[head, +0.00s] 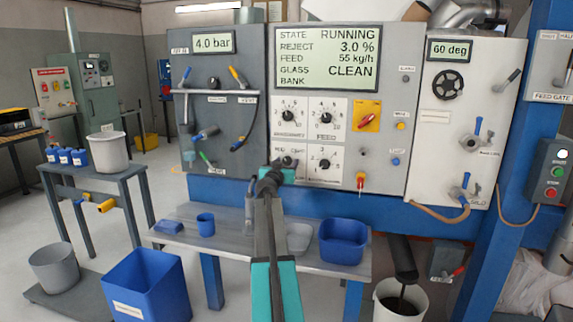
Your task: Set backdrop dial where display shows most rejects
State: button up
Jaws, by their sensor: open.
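The display (327,57) on the grey control panel reads STATE RUNNING, REJECT 3.0 %, FEED 55 kg/h, GLASS CLEAN, with BANK below. Under it are several black knobs on white scale plates: an upper left dial (288,115), the FEED dial (326,117), a lower left dial (288,161) and a lower right dial (325,164). I cannot read which label is the backdrop dial's. My gripper (284,170) is open, in front of the lower left dial's plate and hiding its lower part. Whether it touches that knob cannot be told.
A hose hangs at the right.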

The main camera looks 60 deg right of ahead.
jog(key=shift+c, duration=0.2)
jog(key=c, duration=1)
jog(key=shift+f+n+b, duration=0.1)
jog(key=shift+n+b, duration=1.2)
jog(key=shift+n, duration=0.5)
jog(key=n+b, duration=0.1)
jog(key=n, duration=0.2)
jog(key=shift+n, duration=0.4)
jog(key=n, duration=0.5)
jog(key=shift+r+n+p, duration=0.2)
jog(key=shift+n+p, duration=0.1)
jog(key=shift+n, duration=0.1)
jog(key=n+p, duration=0.2)
jog(key=n, duration=0.4)
